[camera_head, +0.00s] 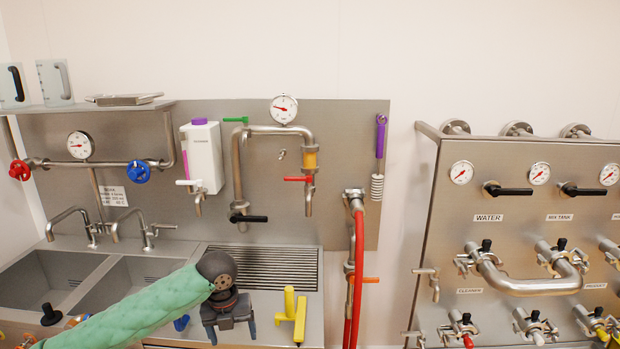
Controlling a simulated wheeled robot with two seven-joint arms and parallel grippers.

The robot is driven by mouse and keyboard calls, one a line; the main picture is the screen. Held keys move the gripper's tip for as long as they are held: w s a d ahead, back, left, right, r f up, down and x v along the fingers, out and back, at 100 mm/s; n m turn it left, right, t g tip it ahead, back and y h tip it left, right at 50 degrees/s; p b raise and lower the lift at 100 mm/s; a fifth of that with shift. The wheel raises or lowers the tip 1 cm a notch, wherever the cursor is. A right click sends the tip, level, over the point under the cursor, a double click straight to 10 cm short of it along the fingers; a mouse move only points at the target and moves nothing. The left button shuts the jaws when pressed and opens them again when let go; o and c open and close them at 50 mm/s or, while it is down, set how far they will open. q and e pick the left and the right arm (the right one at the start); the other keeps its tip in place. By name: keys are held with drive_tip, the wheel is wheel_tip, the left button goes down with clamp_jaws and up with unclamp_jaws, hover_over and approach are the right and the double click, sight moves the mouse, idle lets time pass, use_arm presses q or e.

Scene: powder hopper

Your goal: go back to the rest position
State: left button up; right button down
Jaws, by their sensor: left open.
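My left arm, in a green sleeve, comes in from the lower left in the head view. It ends in the dark left gripper (231,333), which points down over the counter in front of the ribbed drainboard (262,264). The gripper is open, and I see nothing held between its fingers. A yellow tool (299,318) with an upright handle is just right of the gripper, apart from it. My right gripper is not in view. The arm hides part of the sink front and counter.
A double sink (50,278) with two taps is at left. A white dispenser (204,155) and a pipe with a gauge (284,108) are on the back panel. A red hose (358,270) hangs right of the counter. A valve panel (520,215) with protruding pipes fills the right.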

use_arm(q)
drive_tip(key=s+d+f+n+t+h, duration=0.2)
drive_tip(key=s+d+f+n+h, duration=0.1)
drive_tip(key=s+d+f+n, duration=0.9)
drive_tip(key=s+a+f+n+t+y, duration=0.1)
drive_tip(key=s+a+f+n+y, duration=0.15)
drive_tip(key=s+a+n, duration=0.65)
drive_tip(key=s+a+f+n+y, duration=0.1)
drive_tip(key=s+a+f+n, duration=0.4)
drive_tip(key=s+n, duration=0.65)
drive_tip(key=s+f+x, duration=0.1)
drive_tip(key=s+x, duration=0.2)
drive_tip(key=x, duration=0.8)
drive_tip(key=s+f+x, duration=0.1)
drive_tip(key=s+x, duration=0.1)
drive_tip(key=x, duration=0.9)
drive_tip(key=s+f, duration=0.4)
drive_tip(key=f, duration=0.8)
drive_tip(key=s+f+g+b, duration=0.1)
drive_tip(key=s+f, duration=0.3)
drive_tip(key=f, duration=0.9)
drive_tip(key=shift+s+d+g, duration=0.2)
drive_tip(key=shift+d+g, duration=0.1)
drive_tip(key=shift+d, duration=0.15)
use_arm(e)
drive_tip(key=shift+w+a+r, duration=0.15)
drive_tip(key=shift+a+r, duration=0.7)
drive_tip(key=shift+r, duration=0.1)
